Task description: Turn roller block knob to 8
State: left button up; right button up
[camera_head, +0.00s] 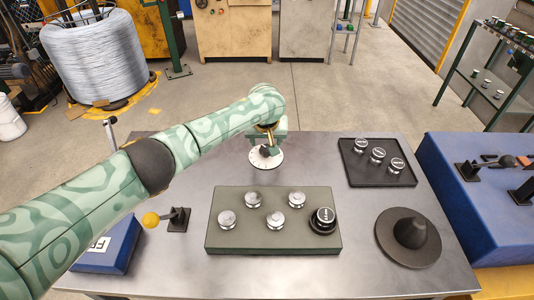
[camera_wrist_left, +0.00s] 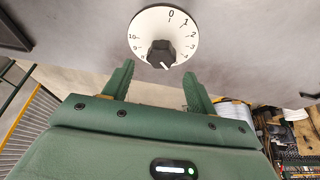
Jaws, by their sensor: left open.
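A white round dial (camera_head: 266,160) with a dark knob lies on the table behind the roller block (camera_head: 250,240). In the left wrist view, the dial (camera_wrist_left: 144,22) shows numbers around its rim, with 0 at the top. Its black knob (camera_wrist_left: 161,52) has a white pointer mark facing down and slightly right; the numbers there are too small to read. My left gripper (camera_head: 267,146) is over the dial in the head view. Its fingers (camera_wrist_left: 157,82) are open and empty, apart from the knob in the wrist picture. My right gripper is not in view.
The grey-green roller block carries several metal rollers and a black-ringed one (camera_head: 322,220). A black tray (camera_head: 364,178) with three metal pieces and a dark cone (camera_head: 410,235) stand on the right. Table between is bare.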

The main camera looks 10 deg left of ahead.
aim_at(266, 149)
pick_arm(q)
jog(key=x, duration=0.1)
jog(key=b+x, duration=0.2)
jog(key=shift+s+f, duration=0.2)
jog(key=shift+f, duration=0.05)
jog(key=shift+w+f, duration=0.15)
jog(key=shift+f, duration=0.15)
jog(key=shift+w+f+b, duration=0.2)
jog(key=shift+w+b, duration=0.05)
jog(key=shift+b, duration=0.15)
jog(key=shift+s+r, duration=0.1)
jog(key=c, duration=1)
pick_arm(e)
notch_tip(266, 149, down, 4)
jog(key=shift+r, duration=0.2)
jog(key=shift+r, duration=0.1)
